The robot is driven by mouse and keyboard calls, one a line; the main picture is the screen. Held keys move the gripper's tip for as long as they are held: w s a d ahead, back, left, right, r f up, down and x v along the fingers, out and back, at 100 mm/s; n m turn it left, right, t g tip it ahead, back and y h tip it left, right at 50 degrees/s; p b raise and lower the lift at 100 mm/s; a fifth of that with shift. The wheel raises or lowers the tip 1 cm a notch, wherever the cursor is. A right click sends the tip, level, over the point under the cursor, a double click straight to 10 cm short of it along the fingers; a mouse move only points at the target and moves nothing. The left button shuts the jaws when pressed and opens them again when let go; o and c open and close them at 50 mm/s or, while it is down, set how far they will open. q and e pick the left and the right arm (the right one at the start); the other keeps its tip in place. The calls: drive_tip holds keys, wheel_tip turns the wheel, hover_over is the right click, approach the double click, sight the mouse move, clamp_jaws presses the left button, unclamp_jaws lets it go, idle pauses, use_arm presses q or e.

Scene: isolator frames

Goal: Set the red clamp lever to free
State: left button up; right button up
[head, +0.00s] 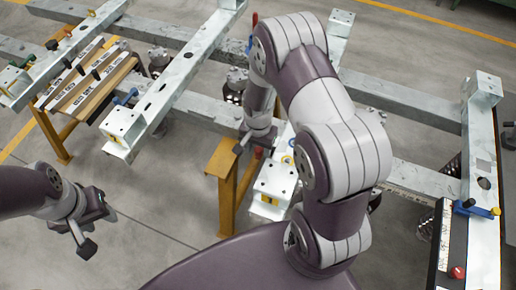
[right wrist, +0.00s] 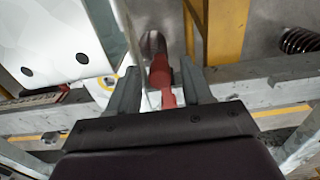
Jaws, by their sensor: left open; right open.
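The red clamp lever (right wrist: 162,80) shows in the right wrist view, lying between the two fingers of my right gripper (right wrist: 160,88). The fingers are open on either side of it, with a gap to each. In the head view a small red end (head: 257,153) shows just below my right gripper (head: 258,141), beside a pale steel bracket (head: 275,187); my arm hides part of this area. My left gripper (head: 73,238) is open and empty, over bare floor.
A yellow post (head: 226,185) stands close left of my right gripper. Galvanised beams (head: 180,75) cross the scene. A rack of labelled bars (head: 90,75) is at the upper left. A blue lever (head: 478,210) and red knob (head: 457,272) are at the right. Floor at lower left is clear.

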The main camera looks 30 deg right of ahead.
drive_tip(key=shift+f, duration=0.4)
clamp_jaws()
